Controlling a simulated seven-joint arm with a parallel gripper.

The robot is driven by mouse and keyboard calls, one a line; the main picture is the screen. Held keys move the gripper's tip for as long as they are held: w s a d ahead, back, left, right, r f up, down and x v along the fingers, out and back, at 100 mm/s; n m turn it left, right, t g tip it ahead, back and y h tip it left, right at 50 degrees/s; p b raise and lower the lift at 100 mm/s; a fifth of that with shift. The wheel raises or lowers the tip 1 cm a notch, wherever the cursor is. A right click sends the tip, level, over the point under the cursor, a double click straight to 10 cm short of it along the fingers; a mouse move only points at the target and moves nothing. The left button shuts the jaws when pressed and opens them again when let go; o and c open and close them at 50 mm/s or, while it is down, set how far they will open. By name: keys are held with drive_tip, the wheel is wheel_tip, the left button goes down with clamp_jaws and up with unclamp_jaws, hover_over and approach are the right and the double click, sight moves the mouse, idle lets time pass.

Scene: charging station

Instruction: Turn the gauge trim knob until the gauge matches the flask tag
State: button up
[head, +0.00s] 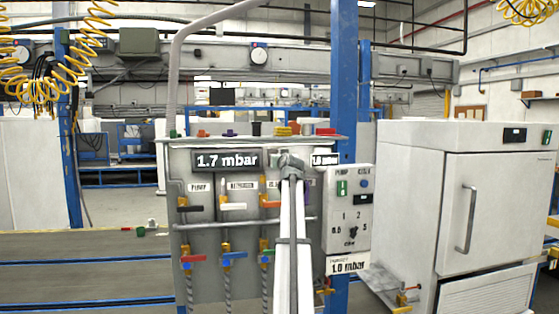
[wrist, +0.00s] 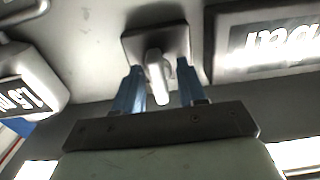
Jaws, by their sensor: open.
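The trim knob (wrist: 157,80), a pale lever on a dark square plate, stands between the two blue fingers of my gripper (wrist: 159,68). The gripper is open, with a gap seen on both sides of the knob. In the head view my gripper (head: 291,163) is at the panel, right of the display, and hides the knob. A small tag (head: 325,160) right of it is hard to read; the wrist view suggests 1.5 (wrist: 20,92).
A lower white label (head: 348,265) reads about 1.0 mbar, under a control box (head: 348,208). Coloured valves (head: 227,256) line the panel below the display. A blue post (head: 343,70) rises behind it. A white cabinet (head: 455,215) stands right.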

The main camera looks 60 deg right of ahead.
clamp_jaws()
idle(0.3)
drive_tip(key=m, duration=0.3)
drive_tip(key=shift+s+m, duration=0.1)
drive_tip(key=shift+m, duration=0.3)
drive_tip(key=m, duration=0.4)
drive_tip(key=shift+d+f+m, duration=0.15)
drive_tip(key=shift+m, duration=0.15)
drive_tip(key=m, duration=0.3)
drive_tip(key=shift+s, duration=0.1)
drive_tip(key=shift+f+m, duration=0.15)
drive_tip(key=shift+m, duration=1.85)
